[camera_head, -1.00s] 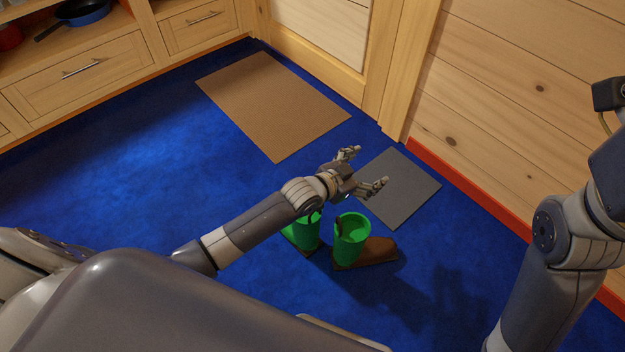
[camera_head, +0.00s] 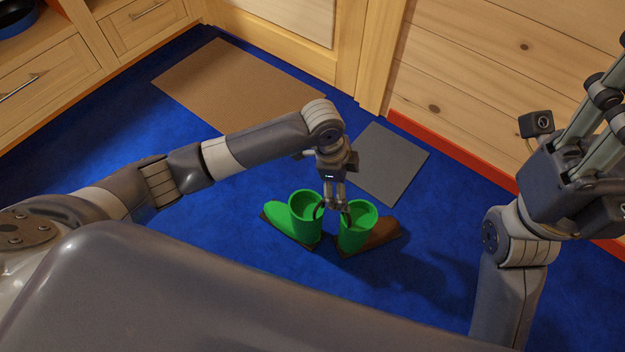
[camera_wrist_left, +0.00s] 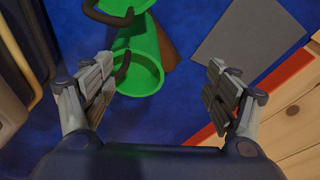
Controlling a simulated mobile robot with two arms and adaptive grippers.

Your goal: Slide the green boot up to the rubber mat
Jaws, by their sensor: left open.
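Two boots stand side by side on the blue floor. The left one is the all-green boot (camera_head: 291,220), its toe to the left. The right one has a green shaft (camera_head: 357,215) and a brown foot. The grey mat (camera_head: 390,165), apparently the rubber mat, lies beyond them, apart from both. My left gripper (camera_head: 336,206) points down by the boot tops, between the shafts, open. In the left wrist view, the brown-footed boot (camera_wrist_left: 140,75) lies ahead between the open fingers; the green boot (camera_wrist_left: 108,10) is partly cut off at the top. My right gripper (camera_head: 598,125) is raised at right.
A larger brown mat (camera_head: 225,85) lies at the back left, beside the wooden drawers (camera_head: 50,80). A plank wall with a red skirting strip (camera_head: 440,145) stands behind and right of the grey mat. Blue floor left of the boots is clear.

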